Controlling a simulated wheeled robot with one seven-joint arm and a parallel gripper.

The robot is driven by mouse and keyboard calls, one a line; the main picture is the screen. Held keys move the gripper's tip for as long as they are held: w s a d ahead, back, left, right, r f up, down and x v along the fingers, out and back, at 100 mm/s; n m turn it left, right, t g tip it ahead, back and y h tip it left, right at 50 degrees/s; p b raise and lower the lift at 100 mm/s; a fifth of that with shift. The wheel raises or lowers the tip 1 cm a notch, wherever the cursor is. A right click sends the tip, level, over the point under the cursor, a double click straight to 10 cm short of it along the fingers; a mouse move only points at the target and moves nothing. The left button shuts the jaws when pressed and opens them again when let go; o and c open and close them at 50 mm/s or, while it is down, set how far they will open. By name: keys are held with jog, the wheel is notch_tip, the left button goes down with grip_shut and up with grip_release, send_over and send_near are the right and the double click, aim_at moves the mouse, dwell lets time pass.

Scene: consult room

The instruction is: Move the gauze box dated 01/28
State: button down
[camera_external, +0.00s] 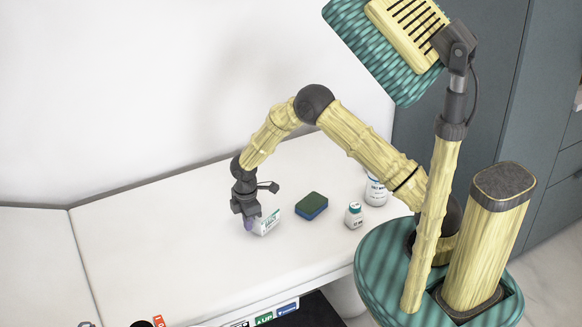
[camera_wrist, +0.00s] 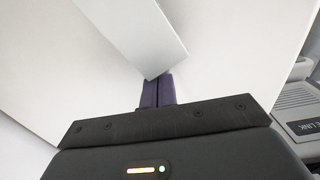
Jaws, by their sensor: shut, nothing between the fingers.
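A small white box with green print (camera_external: 267,223) stands on the white counter in the external view. No date can be read on it, so I cannot tell whether it is the gauze box dated 01/28. My gripper (camera_external: 249,222) points down at the box's left side, with its purple fingers close against it; whether they touch is unclear. In the wrist view my gripper (camera_wrist: 158,89) has its fingers together with nothing between them. A plain white box-shaped piece (camera_wrist: 130,32) lies just beyond the fingertips, its lower corner at them.
A green and blue sponge (camera_external: 312,206), a small teal-capped bottle (camera_external: 354,216) and a larger white bottle (camera_external: 376,191) stand right of the box. The counter (camera_external: 150,240) is clear on the left. A grey device (camera_wrist: 303,107) shows at the wrist view's right edge.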

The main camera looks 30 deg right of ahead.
jog(key=shift+d, duration=0.75)
jog(key=shift+a, duration=0.55)
jog(key=a, duration=0.2)
jog(key=shift+a+f, duration=0.1)
jog(key=shift+a, duration=0.25)
notch_tip(320, 180, up, 10)
jog(key=shift+b, duration=0.4)
jog(key=shift+a, duration=0.1)
